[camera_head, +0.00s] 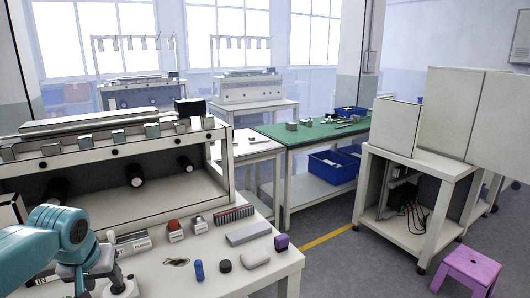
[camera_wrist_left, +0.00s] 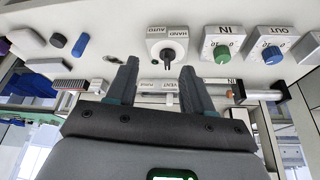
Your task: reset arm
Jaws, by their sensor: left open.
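My left arm (camera_head: 72,232), with teal joints, comes in at the lower left of the head view, over the white table (camera_head: 170,285). In the left wrist view my left gripper (camera_wrist_left: 158,72) has its two dark fingers spread apart, with nothing between them. Beyond the fingertips is a white selector with a black knob (camera_wrist_left: 168,52), marked HAND and AUTO. In the head view the fingers are hard to make out at the bottom left. My right gripper is in neither view.
Green (camera_wrist_left: 222,54) and blue (camera_wrist_left: 271,55) dials sit right of the selector. A large white bench unit (camera_head: 110,185) stands behind.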

